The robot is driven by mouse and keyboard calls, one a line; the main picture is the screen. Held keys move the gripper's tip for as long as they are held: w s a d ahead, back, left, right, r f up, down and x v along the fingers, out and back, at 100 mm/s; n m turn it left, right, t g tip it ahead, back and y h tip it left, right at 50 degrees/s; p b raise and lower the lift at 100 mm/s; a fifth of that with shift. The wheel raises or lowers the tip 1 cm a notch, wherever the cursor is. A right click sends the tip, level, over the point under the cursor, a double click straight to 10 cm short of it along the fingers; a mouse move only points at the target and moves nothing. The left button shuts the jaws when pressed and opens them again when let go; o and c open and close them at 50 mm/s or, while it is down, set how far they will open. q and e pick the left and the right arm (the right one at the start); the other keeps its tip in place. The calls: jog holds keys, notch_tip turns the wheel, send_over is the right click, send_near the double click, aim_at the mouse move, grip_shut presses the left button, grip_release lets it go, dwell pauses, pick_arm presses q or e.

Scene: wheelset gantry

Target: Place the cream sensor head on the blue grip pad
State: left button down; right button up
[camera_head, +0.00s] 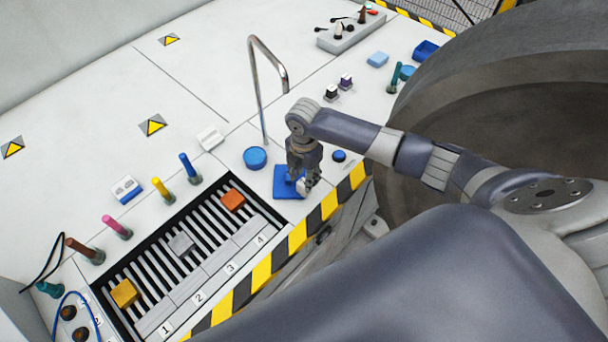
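The blue grip pad (284,190) is a flat blue square on the white deck, near the striped front edge. My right gripper (304,182) points down over the pad's right part and hides some of it. A small cream-white piece (302,187), which looks like the cream sensor head, shows at its fingertips, over the pad. I cannot tell whether the fingers grip it or whether it touches the pad. My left gripper is not in view.
A round blue disc (255,157) and a bent metal rail (258,85) stand behind the pad. A slotted rack (205,258) with orange, grey and yellow blocks lies left. The large dark wheel (480,100) stands at right. The deck at upper left is mostly clear.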

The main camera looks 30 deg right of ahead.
notch_tip(320, 180, up, 8)
jog(key=p, duration=0.6)
